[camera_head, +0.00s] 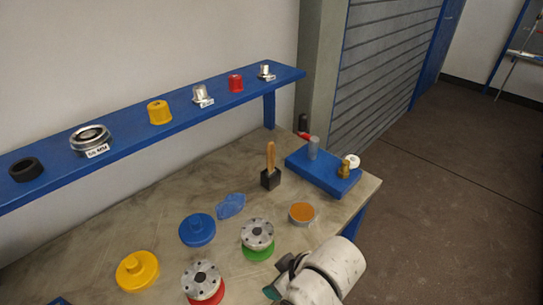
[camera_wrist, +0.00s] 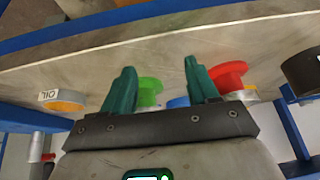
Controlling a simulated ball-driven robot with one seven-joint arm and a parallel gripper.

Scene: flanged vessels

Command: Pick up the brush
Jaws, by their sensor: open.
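The brush (camera_head: 270,155) stands upright on the table, its wooden handle up and a dark block at its foot. I cannot tell whether the block is its bristles or a holder. My gripper (camera_head: 284,275) is at the table's front edge, nearer than the brush and apart from it. In the wrist view its two teal fingers (camera_wrist: 160,72) are spread with nothing held between them. I cannot make out the brush in the wrist view.
A blue tray (camera_head: 318,181) with fittings lies right of the brush. An orange-topped tin (camera_head: 302,212), a green-based flange (camera_head: 258,238), a red-based flange (camera_head: 203,281), a blue cap (camera_head: 197,230) and a yellow cap (camera_head: 137,271) stand nearby. A blue shelf (camera_head: 120,132) runs behind.

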